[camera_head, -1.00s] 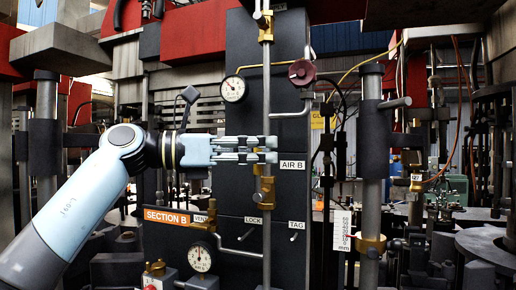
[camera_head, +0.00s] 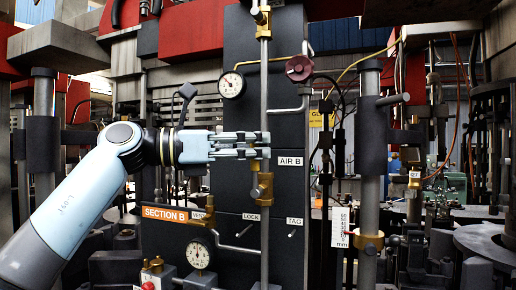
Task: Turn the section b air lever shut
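The AIR B label (camera_head: 290,161) is on the dark panel, right of a vertical pipe. A brass valve body (camera_head: 262,187) sits on that pipe, just below my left gripper (camera_head: 264,146). The gripper comes in level from the left, and its fingertips overlap the pipe at label height. I see the fingers from the side, one above the other, with a bit of brass at their tips. I cannot make out the air lever itself; the fingers may cover it. Whether they touch or grip anything is unclear. My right gripper is out of view.
The SECTION B sign (camera_head: 165,213) and a lower gauge (camera_head: 198,254) are below my arm. An upper gauge (camera_head: 232,85) and a dark red knob (camera_head: 299,69) are above. LOCK (camera_head: 251,217) and TAG (camera_head: 295,221) labels are below, near small pegs. A thick post (camera_head: 371,130) stands right.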

